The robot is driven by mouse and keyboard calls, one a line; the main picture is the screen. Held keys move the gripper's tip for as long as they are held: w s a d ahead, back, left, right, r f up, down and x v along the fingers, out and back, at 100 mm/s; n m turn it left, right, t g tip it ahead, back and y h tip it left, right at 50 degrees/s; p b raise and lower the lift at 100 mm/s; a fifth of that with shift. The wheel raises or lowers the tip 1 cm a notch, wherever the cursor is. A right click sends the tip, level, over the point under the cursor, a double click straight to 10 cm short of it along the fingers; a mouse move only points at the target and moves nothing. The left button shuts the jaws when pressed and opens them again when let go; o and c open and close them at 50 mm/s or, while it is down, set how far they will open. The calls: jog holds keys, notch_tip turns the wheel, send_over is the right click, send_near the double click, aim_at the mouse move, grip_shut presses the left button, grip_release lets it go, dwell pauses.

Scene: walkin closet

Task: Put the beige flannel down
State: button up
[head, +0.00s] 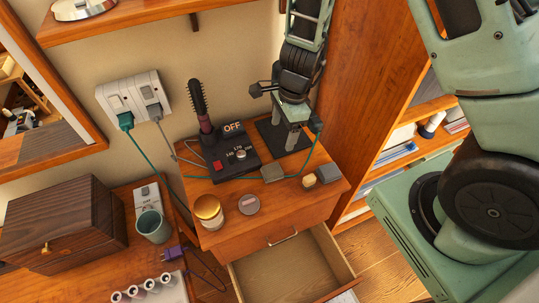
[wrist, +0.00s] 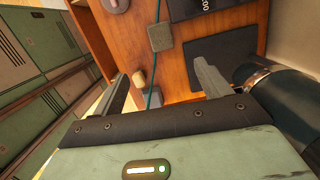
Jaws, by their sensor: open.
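A small beige piece (head: 308,181) lies near the front right of the wooden cabinet top (head: 222,228); I cannot tell if it is the flannel. It also shows in the wrist view (wrist: 138,78), near the left finger. A dark grey block (head: 329,174) lies beside it, and a flat grey-brown square (head: 271,173) lies to its left. My gripper (head: 302,137) is open, pointing down over the dark mat (head: 268,134) at the back of the cabinet. No clear cloth shows.
A black hot-tool stand (head: 232,160) with a brush, a gold-lidded jar (head: 208,210) and a round tin (head: 249,204) share the top. A teal cable (head: 185,177) crosses it. The drawer (head: 290,268) below is open. A bookshelf (head: 405,150) stands right.

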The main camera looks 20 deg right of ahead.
jog(key=b, duration=0.4)
send_over(272, 170)
jog(key=d, duration=0.1)
jog(key=f, duration=1.1)
jog(key=shift+s+d+f, duration=0.1)
jog(key=shift+d, duration=0.1)
jog(key=f+b, duration=0.2)
jog(key=f, duration=0.1)
jog(key=a+f+b, duration=0.1)
jog(key=f+b, duration=0.1)
jog(key=f, duration=0.1)
jog(key=shift+a+b, duration=0.1)
jog(key=shift+b, duration=0.3)
jog(key=c, duration=1.1)
